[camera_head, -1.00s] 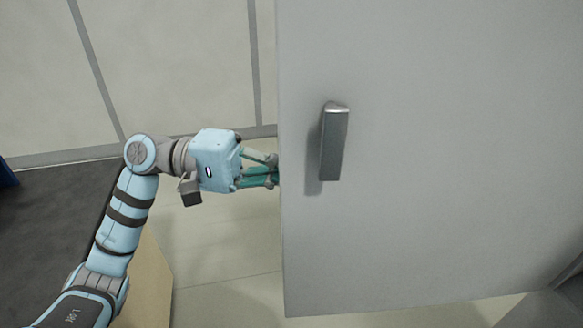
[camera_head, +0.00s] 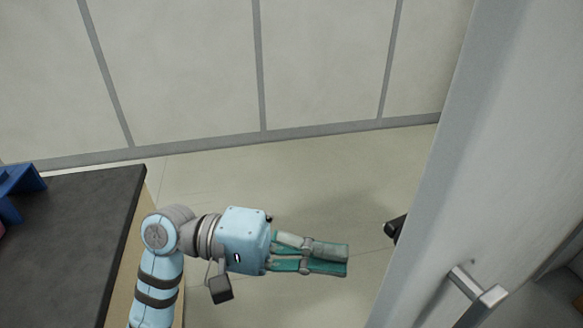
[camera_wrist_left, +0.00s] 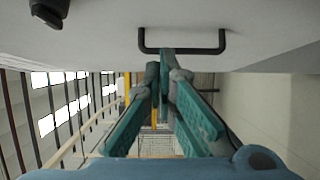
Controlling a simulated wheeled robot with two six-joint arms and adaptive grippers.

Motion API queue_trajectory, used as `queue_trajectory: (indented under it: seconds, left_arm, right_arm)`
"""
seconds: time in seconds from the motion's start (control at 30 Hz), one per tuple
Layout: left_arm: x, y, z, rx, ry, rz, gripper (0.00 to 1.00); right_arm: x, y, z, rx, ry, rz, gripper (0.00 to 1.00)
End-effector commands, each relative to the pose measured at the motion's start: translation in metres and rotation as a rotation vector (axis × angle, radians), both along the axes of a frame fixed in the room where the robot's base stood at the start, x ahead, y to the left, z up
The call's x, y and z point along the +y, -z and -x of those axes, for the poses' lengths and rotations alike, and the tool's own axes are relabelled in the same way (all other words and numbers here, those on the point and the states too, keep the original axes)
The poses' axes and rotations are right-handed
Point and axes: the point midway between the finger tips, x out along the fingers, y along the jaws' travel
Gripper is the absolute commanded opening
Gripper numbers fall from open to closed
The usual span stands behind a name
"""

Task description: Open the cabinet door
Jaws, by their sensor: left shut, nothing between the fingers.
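The grey cabinet door (camera_head: 480,180) is on the right in the head view, seen at a steep angle, standing out from the cabinet. A metal bar handle (camera_head: 478,287) sits on its near face. My left gripper (camera_head: 346,260) is left of the door's edge, apart from it in the picture, its green fingers together and empty. In the left wrist view the fingers (camera_wrist_left: 165,62) point towards a pale panel (camera_wrist_left: 270,25) with a black U-shaped handle (camera_wrist_left: 182,50); I cannot tell whether they touch it. My right gripper is not in view.
A dark-topped table (camera_head: 75,235) with a blue object (camera_head: 18,190) on it stands at the left. A small black part (camera_head: 395,228) shows beside the door's edge. Open tiled floor (camera_head: 290,185) lies between gripper and back wall panels (camera_head: 320,60).

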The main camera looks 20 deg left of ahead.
Motion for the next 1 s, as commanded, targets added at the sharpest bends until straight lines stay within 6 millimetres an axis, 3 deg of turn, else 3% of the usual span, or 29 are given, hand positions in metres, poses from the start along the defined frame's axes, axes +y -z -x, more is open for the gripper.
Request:
queue_trajectory:
  seconds: [0.13,0.33,0.47,0.57,0.8,1.0]
  left_arm:
    - [-0.004,0.0,0.004,0.0,0.005,0.001,0.0]
    - [-0.003,0.0,0.004,0.0,0.002,0.001,0.0]
    - [0.002,0.001,0.004,0.0,0.001,-0.001,0.0]
    - [0.014,0.002,0.004,0.0,0.0,-0.006,0.0]
    - [0.07,0.003,0.007,0.007,0.0,-0.012,0.0]
    - [0.105,0.002,0.009,0.006,0.002,-0.008,0.0]
  right_arm:
    - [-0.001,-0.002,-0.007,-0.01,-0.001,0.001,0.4]
    - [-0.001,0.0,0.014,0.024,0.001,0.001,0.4]
    - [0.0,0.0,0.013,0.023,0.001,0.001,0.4]
    - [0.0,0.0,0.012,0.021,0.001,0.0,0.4]
    - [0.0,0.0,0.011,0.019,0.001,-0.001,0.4]
    - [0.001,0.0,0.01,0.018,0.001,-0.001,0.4]
